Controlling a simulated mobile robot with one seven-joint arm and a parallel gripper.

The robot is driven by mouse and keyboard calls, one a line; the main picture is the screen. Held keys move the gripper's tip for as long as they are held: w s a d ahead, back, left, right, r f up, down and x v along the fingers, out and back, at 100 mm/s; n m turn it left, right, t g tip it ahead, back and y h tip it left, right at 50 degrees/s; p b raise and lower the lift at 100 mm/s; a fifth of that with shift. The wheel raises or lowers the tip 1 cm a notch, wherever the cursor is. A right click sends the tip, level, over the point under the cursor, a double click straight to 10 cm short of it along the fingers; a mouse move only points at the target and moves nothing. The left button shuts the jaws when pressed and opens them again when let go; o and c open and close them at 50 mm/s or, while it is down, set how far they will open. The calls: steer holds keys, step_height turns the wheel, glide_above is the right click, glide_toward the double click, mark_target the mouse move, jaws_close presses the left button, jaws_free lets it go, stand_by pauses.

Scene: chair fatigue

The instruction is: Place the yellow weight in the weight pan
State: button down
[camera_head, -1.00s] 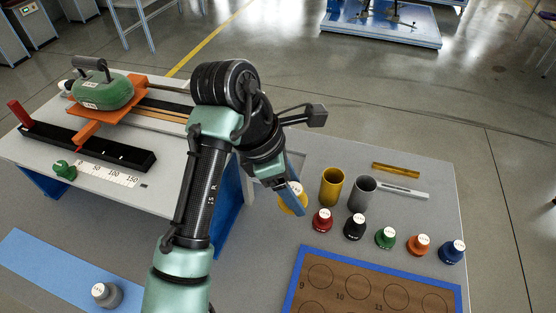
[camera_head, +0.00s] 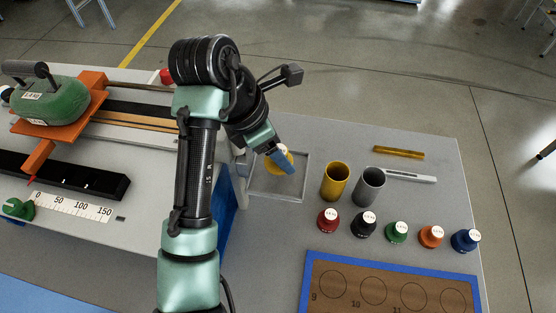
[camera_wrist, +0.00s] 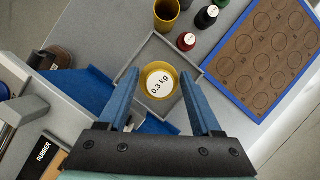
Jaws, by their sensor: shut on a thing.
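The yellow weight (camera_head: 287,163), labelled 0.3 kg, is held between the blue fingers of my gripper (camera_head: 280,160). In the wrist view the weight (camera_wrist: 160,84) sits between the two fingertips (camera_wrist: 160,80), its white top facing the camera. The weight pan (camera_head: 272,188) is a square grey tray with a low rim, beside the machine's table. The weight is over the pan in both views, inside its outline. I cannot tell whether it touches the pan floor. My fingers hide part of the weight and pan.
A gold cup (camera_head: 335,183) and a grey cup (camera_head: 368,188) stand right of the pan. Red (camera_head: 327,220), black (camera_head: 363,223), green, orange and blue weights stand in front. A blue-edged board (camera_head: 392,290) lies nearer. The machine (camera_head: 60,110) is at left.

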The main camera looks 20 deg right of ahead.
steer(key=shift+f, duration=1.75)
steer(key=shift+c, duration=0.3)
jaws_free()
steer(key=shift+f, duration=0.1)
